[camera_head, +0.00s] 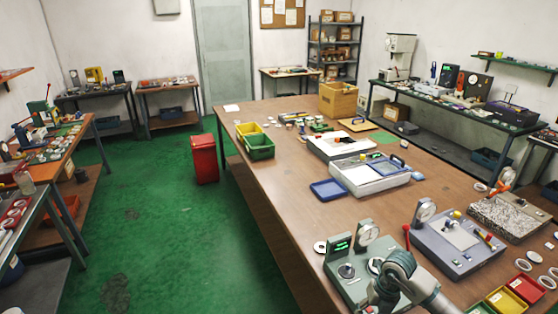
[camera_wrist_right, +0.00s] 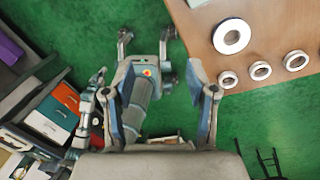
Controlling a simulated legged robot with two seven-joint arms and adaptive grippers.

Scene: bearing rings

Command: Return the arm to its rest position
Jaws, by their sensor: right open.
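My right gripper (camera_wrist_right: 161,82) is open in the right wrist view, its two fingers wide apart with nothing between them. It hangs over the green floor, to the left of the table corner. Part of my arm (camera_head: 405,273) shows at the bottom of the head view, in front of the grey-green gauge fixture (camera_head: 346,267); its fingertips cannot be made out there. My left gripper cannot be made out.
The long brown table (camera_head: 290,165) holds a second gauge fixture (camera_head: 455,245), a blue-grey case (camera_head: 368,178), yellow and green bins (camera_head: 258,150) and red and yellow trays (camera_head: 525,288). A red bin (camera_head: 204,158) stands on the open green floor.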

